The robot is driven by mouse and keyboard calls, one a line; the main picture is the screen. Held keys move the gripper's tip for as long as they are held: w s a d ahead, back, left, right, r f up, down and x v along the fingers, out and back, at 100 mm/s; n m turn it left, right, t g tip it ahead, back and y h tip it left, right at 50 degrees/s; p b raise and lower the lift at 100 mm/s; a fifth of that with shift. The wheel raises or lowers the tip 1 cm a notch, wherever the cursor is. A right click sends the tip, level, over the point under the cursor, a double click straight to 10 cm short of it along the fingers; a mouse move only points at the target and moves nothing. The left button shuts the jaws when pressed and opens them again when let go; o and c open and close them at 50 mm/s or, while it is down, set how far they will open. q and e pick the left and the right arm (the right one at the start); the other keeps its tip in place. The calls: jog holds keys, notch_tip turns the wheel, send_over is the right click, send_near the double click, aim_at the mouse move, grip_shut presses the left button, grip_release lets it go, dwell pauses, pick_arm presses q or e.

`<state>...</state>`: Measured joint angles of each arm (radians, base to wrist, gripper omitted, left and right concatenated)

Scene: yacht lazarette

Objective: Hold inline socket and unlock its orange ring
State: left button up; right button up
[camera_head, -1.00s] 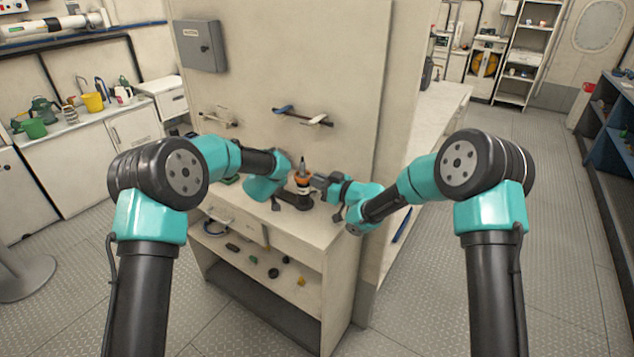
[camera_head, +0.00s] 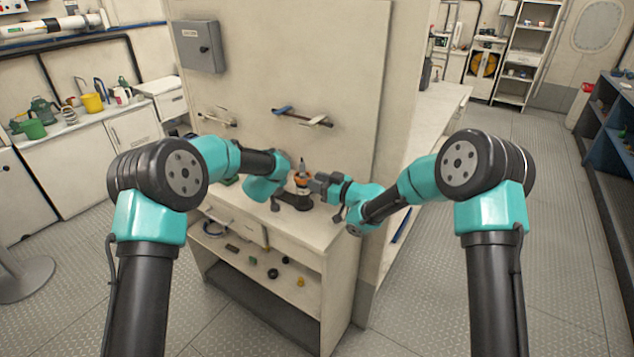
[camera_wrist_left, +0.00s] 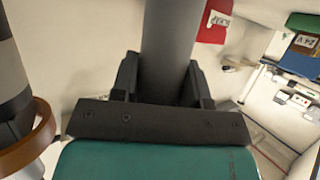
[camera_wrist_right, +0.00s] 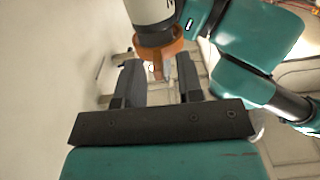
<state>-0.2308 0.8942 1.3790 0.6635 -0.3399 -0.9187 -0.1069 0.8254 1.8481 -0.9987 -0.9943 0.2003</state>
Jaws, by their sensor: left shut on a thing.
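The inline socket stands upright with its orange ring (camera_head: 302,181) and a grey tip on top, above a dark base (camera_head: 294,200) on the bench. In the right wrist view the orange ring (camera_wrist_right: 158,55) sits below a pale body and has a protruding tab. My left gripper (camera_wrist_left: 165,82) is shut on a grey cylindrical part (camera_wrist_left: 168,45), seemingly of the socket; its fingers are mostly hidden in the head view. My right gripper (camera_head: 314,183) is open, its fingers apart just right of the socket, with the ring's tab showing between them; contact is unclear.
The bench (camera_head: 320,222) has a lower shelf (camera_head: 270,268) with several small parts. A wall panel with hooks (camera_head: 302,117) and a grey box (camera_head: 201,46) rises behind. In the left wrist view a dark cylinder with a brown-orange ring (camera_wrist_left: 35,140) is close at left.

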jog(key=v, duration=1.1)
jog(key=shift+s+d, duration=0.25)
jog(key=shift+d, duration=0.05)
jog(key=shift+r, duration=0.1)
pick_arm(q)
jog(key=o, duration=1.2)
jog(key=shift+s, duration=0.15)
jog(key=v, duration=1.1)
jog(key=shift+s+a+r, duration=0.1)
jog(key=shift+s, duration=0.25)
